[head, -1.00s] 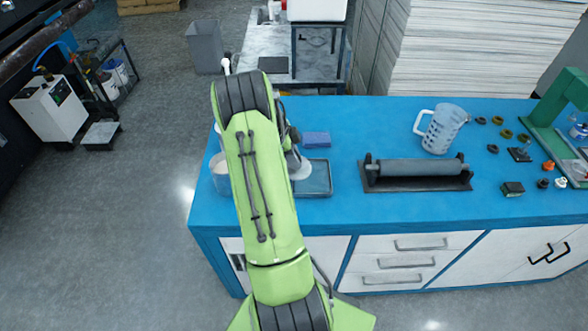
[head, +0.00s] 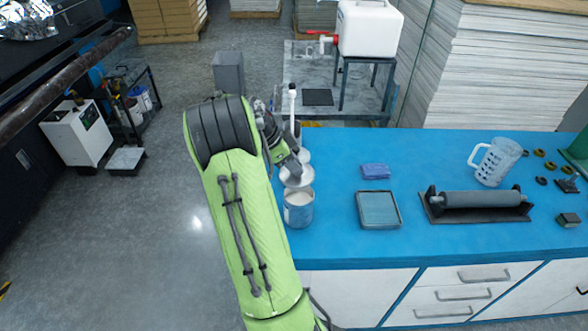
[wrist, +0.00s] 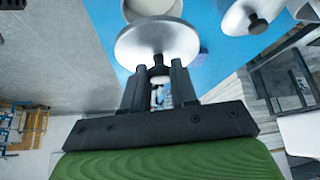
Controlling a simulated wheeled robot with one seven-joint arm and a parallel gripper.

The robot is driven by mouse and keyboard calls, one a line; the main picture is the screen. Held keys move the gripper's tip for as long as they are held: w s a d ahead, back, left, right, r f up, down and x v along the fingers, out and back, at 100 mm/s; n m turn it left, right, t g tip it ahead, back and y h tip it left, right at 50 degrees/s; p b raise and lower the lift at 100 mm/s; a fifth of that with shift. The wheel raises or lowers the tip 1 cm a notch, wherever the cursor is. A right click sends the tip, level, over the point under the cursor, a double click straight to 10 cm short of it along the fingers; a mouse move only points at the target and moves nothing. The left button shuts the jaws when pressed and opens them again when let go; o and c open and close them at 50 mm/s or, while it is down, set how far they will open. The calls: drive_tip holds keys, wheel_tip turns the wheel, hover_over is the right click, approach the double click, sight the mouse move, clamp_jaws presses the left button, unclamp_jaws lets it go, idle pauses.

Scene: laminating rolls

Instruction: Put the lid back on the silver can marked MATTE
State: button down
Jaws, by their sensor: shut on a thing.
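My gripper (wrist: 158,76) is shut on the black knob of a round silver lid (wrist: 157,42). In the head view the held lid (head: 298,179) is just above and behind the rim of an open can (head: 298,211) with pale contents. That can stands at the table's left end, and its label is too small to read. Part of an open can (wrist: 152,8) shows beyond the lid in the wrist view. A second silver lid with a black knob (wrist: 250,13) shows at the wrist view's top right. The arm partly hides the area behind the front can.
A shallow grey tray (head: 379,210) and a blue cloth (head: 376,171) lie right of the cans. A roller on a stand (head: 477,203) and a clear jug (head: 497,161) are further right.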

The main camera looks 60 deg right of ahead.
sight(291, 175)
drive_tip(key=shift+r, duration=0.1)
drive_tip(key=shift+s+d, duration=0.1)
drive_tip(key=shift+s, duration=0.1)
wheel_tip(291, 175, down, 6)
drive_tip(key=b, duration=0.5)
drive_tip(key=shift+s+d+f, duration=0.1)
drive_tip(key=shift+s+f, duration=0.05)
drive_tip(key=shift+f, duration=0.15)
drive_tip(key=shift+f+b, duration=0.1)
drive_tip(key=shift+b, duration=0.65)
idle(1.3)
idle(0.3)
drive_tip(key=shift+c, duration=1.6)
unclamp_jaws()
